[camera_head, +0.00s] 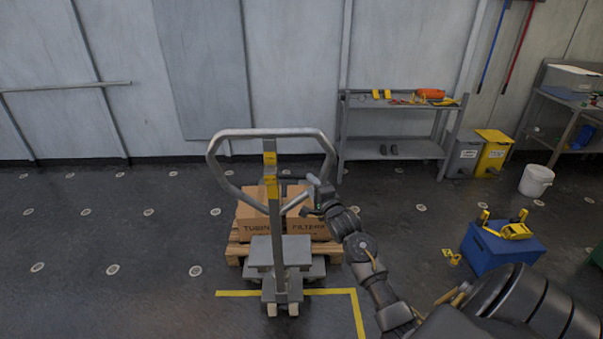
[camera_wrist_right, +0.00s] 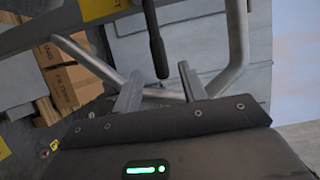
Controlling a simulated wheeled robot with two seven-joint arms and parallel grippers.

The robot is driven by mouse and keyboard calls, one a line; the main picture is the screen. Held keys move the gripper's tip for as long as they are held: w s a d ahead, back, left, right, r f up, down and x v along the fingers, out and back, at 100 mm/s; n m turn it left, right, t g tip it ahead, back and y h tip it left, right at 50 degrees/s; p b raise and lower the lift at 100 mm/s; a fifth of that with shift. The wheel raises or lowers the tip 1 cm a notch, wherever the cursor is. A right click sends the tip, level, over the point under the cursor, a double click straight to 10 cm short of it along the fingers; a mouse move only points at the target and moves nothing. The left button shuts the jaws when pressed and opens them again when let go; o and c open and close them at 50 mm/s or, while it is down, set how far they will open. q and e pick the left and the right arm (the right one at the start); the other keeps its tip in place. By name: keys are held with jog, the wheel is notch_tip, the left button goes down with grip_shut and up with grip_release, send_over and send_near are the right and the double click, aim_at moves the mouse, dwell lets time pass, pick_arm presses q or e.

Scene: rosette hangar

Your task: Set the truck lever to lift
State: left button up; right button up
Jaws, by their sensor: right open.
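The pallet truck's grey loop handle (camera_head: 272,132) stands upright in the middle of the head view, on a mast with yellow labels. The truck lever (camera_wrist_right: 155,45) shows in the right wrist view as a dark bar with a rounded end. My right gripper (camera_head: 298,193) is open, just right of the mast below the loop. In the right wrist view the fingers (camera_wrist_right: 160,90) stand either side of the lever's end, with a gap visible; whether they touch it I cannot tell. My left gripper is not in view.
Cardboard boxes (camera_head: 306,225) sit on a wooden pallet (camera_head: 237,249) behind the mast. A blue case (camera_head: 500,249) with yellow items stands at the right. A grey shelf (camera_head: 392,148) with tools is against the wall. The floor at left is clear.

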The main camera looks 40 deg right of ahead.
aim_at(301, 174)
jog(key=p+x, duration=0.1)
jog(key=x, duration=0.7)
jog(key=shift+w+p, duration=0.25)
jog(key=shift+p, duration=0.05)
grip_shut()
